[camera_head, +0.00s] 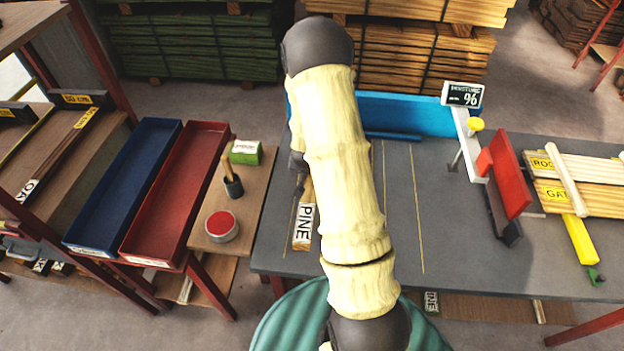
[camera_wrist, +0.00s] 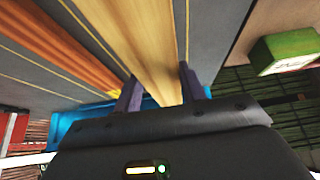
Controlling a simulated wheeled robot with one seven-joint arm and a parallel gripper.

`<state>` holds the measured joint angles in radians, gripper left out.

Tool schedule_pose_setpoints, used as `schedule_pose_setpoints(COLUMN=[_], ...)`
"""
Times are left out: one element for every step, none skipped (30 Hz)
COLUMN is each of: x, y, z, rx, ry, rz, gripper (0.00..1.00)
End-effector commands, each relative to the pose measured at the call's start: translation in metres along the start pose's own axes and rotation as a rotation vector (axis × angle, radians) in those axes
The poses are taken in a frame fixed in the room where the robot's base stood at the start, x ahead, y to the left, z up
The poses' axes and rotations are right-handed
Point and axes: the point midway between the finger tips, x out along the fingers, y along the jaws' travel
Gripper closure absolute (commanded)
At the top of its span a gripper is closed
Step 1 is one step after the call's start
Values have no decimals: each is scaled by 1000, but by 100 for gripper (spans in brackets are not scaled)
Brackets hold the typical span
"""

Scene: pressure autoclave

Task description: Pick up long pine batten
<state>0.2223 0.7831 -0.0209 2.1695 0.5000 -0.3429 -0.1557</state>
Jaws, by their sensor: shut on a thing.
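The pine batten, a pale wooden strip with a white "PINE" end label (camera_head: 304,226), lies along the left part of the grey bench in the head view. My arm hides much of its far side. In the wrist view the batten (camera_wrist: 150,40) runs lengthwise between the two dark fingers. My gripper (camera_wrist: 160,86) is shut on it, with one finger on each side. In the head view my gripper (camera_head: 301,178) is partly hidden at the batten's far part. I cannot tell whether the batten touches the bench.
A blue block (camera_head: 410,112), a sign (camera_head: 463,95) and a red stop (camera_head: 508,175) stand around the bench.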

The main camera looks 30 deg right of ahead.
Motion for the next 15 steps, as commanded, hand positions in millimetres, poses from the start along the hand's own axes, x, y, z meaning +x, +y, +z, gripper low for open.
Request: schedule_pose_setpoints(x=[-9, -13, -18, -22, -25, -28, -30, -32, -33, -34, -34, -34, -34, -34, -34], y=[-1, -1, -1, 0, -1, -1, 0, 0, 0, 0, 0, 0, 0, 0, 0], z=[-6, -8, -11, -14, -15, -17, -18, -18, -19, -19, -20, -20, -20, -20, -20], rx=[-1, -1, 0, 0, -1, -1, 0, 0, 0, 0, 0, 1, 1, 1, 1], ry=[6, 6, 5, 5, 4, 4, 3, 2, 1, 1, 0, 0, 0, 0, 0], rz=[-2, -2, -1, -1, -1, -1, 0, 0, 0, -1, -1, 0, 0, 0, 0], gripper=[92, 92, 92, 92, 92, 92, 92, 92, 92, 92, 92, 92, 92, 92, 92])
